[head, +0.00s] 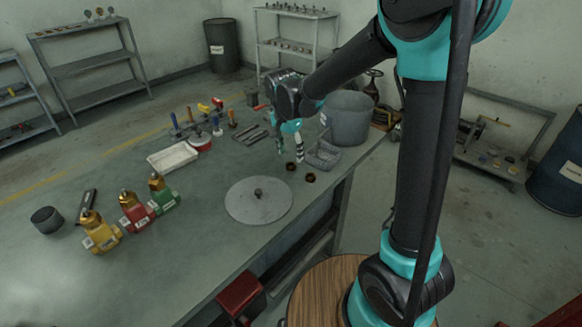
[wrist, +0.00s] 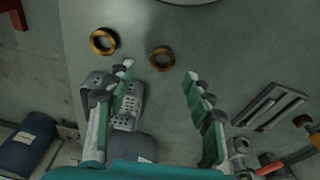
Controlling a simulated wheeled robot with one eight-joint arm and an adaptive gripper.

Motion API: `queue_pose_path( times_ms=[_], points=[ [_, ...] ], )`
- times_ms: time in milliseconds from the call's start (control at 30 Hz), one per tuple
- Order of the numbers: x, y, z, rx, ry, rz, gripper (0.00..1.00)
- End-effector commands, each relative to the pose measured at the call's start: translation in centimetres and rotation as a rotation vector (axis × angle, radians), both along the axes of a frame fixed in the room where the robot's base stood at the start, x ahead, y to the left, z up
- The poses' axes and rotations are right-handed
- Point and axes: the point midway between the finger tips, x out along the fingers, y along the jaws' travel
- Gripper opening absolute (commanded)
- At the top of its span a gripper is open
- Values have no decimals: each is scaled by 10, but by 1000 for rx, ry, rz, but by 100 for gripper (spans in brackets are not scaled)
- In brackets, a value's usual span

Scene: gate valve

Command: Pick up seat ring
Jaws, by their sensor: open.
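Two small brass rings, which look like seat rings, lie flat on the grey workbench (head: 90,260). In the head view one ring (head: 291,166) is just below my gripper (head: 290,154) and the other ring (head: 310,177) is closer to the bench edge. In the wrist view one ring (wrist: 162,58) appears between and just beyond the fingertips of my gripper (wrist: 158,70). The other ring (wrist: 104,41) is further left, outside the fingers. My gripper points down with its fingers spread and nothing between them. I cannot tell its exact height above the bench.
A grey mesh basket (head: 323,154) and a grey bucket (head: 348,118) stand right of my gripper. A round grey plate (head: 258,200) lies in front. A white tray (head: 172,157) and several coloured valves (head: 136,211) are left. Dark slotted bars (head: 250,135) lie behind.

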Motion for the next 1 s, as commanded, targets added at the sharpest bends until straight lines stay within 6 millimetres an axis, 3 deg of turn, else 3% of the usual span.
queue_pose_path(
  times_ms=[300,633,1000],
  points=[
    [5,0,-42,0,0,-1,53],
    [6,0,-48,0,0,0,53],
    [6,0,-48,0,0,0,7]
  ],
)
